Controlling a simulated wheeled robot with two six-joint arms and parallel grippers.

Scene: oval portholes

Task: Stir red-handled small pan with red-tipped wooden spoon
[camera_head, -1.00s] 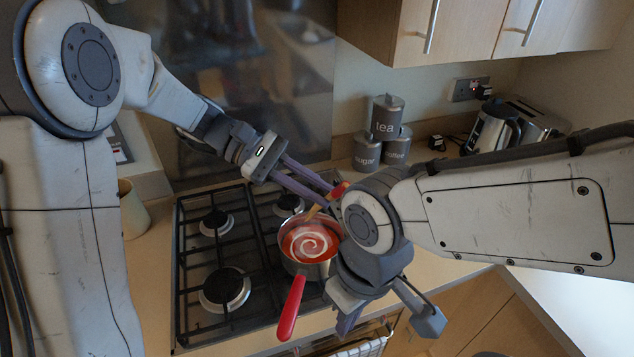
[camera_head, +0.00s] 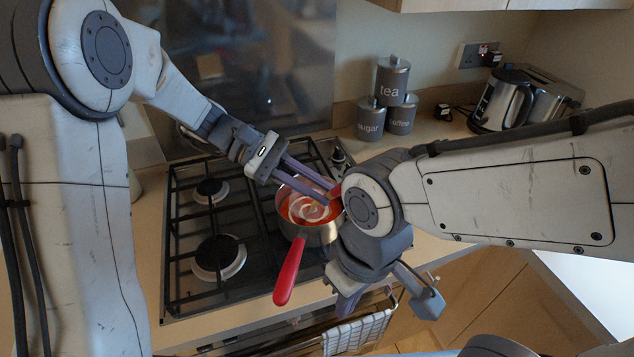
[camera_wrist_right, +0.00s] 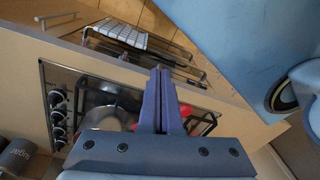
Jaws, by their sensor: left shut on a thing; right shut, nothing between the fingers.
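The small pan (camera_head: 318,237) with its red handle (camera_head: 290,271) sits on the hob's right front part and holds red soup with a pale swirl. My left gripper (camera_head: 328,195) is over the pan's far right rim, shut on the red-tipped wooden spoon (camera_head: 336,191). Only the spoon's red end shows clearly; its lower part is hidden behind the fingers. My right gripper (camera_head: 348,300) is in front of the hob, right of the pan handle, shut and empty. In the right wrist view its fingers (camera_wrist_right: 161,100) are together, with part of the red handle (camera_wrist_right: 186,111) behind them.
The black hob grates (camera_head: 215,225) have free burners left of the pan. Tea, sugar and coffee canisters (camera_head: 391,85) stand behind on the right, with a kettle (camera_head: 502,98) further right. A checked towel (camera_head: 358,332) hangs at the front. My right forearm crosses the right counter.

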